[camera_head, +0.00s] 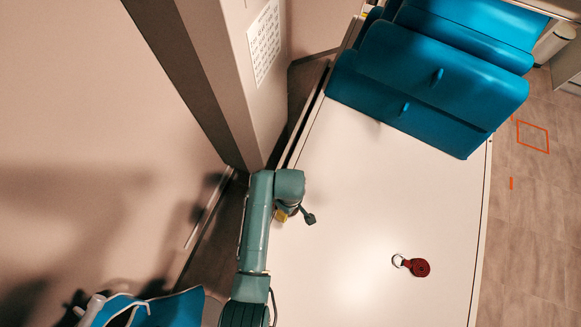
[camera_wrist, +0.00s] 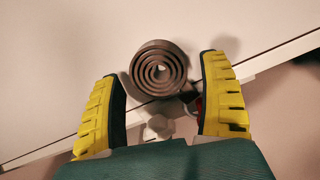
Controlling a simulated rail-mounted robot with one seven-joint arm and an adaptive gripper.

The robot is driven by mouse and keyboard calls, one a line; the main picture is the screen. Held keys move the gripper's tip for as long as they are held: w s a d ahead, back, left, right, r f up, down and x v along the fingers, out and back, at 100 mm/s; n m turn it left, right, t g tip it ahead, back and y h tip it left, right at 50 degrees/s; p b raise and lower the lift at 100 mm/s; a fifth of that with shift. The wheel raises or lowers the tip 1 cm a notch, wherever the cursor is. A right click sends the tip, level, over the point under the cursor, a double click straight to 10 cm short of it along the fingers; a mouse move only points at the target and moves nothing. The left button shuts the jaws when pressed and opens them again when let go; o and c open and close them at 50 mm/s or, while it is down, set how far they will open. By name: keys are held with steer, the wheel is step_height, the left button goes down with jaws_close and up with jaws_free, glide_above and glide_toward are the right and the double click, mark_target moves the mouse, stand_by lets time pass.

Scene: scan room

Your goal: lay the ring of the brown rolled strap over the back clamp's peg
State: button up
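The brown rolled strap (camera_wrist: 158,68) shows in the wrist view as a spiral seen end-on. It sits between the fingertips of my gripper (camera_wrist: 162,70), with a visible gap on each side. The yellow and black fingers are apart. The strap's ring is not clearly seen. A pale knob-like part (camera_wrist: 160,127) shows below the roll, and a small red part lies by the right finger; I cannot tell whether they belong to a clamp. In the head view my gripper (camera_head: 282,215) is mostly hidden under the arm at the table's left edge, and the brown strap is hidden there.
A red rolled strap (camera_head: 419,267) with a metal ring lies on the white table (camera_head: 340,180). Blue padded panels (camera_head: 430,80) with small knobs cover the table's far end. A wall column (camera_head: 235,80) stands close on the left. The table's middle is clear.

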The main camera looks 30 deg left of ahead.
steer(key=shift+o, duration=1.1)
step_height(320, 180, up, 12)
